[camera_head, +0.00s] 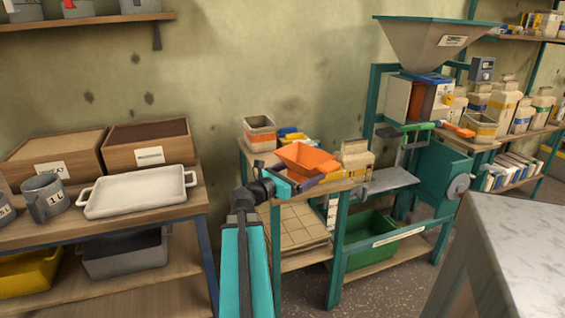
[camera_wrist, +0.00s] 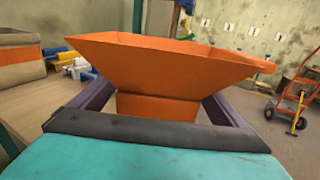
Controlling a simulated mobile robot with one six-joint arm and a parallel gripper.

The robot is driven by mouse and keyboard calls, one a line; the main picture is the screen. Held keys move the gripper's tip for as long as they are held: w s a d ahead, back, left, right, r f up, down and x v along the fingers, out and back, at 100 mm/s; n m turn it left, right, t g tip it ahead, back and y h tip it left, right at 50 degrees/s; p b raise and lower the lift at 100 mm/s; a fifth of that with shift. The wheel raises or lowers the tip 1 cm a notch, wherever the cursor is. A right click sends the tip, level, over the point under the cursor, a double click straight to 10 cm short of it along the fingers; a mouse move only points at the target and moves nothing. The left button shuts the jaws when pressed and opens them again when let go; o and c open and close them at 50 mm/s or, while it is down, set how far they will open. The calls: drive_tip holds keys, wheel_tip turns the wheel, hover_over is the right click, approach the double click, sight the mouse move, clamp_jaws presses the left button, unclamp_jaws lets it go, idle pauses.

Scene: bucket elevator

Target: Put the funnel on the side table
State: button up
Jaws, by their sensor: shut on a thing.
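The orange funnel (camera_head: 307,158) is in my gripper (camera_head: 303,184), above or at the side table (camera_head: 262,183) in the middle of the head view. In the wrist view the funnel (camera_wrist: 160,70) fills the centre, wide mouth up and roughly upright. The two purple fingers of my gripper (camera_wrist: 158,108) stand on either side of its narrower lower part and are shut on it. The funnel's bottom is hidden behind the dark gripper bar, so I cannot tell whether it touches the tabletop.
An orange-and-white container (camera_head: 259,133), blue and yellow items (camera_head: 291,134) and a paper bag (camera_head: 356,160) stand close around the funnel. A hopper machine (camera_head: 430,95) stands to the right. A bench with a white tray (camera_head: 138,191) is at left.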

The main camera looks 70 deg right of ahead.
drive_tip(key=w+d, duration=0.3)
drive_tip(key=w, duration=0.1)
drive_tip(key=w+d+f, duration=0.1)
drive_tip(key=w+d, duration=0.2)
drive_tip(key=w, duration=0.1)
drive_tip(key=w+d, duration=0.3)
drive_tip(key=w, duration=0.1)
drive_tip(key=shift+d+f, duration=0.2)
drive_tip(key=shift+d, duration=0.15)
drive_tip(key=shift+f, duration=1.8)
drive_tip(key=shift+f+b, duration=0.2)
drive_tip(key=shift+b, duration=0.15)
drive_tip(key=o, duration=0.8)
drive_tip(key=shift+c, duration=0.2)
drive_tip(key=shift+r, duration=0.15)
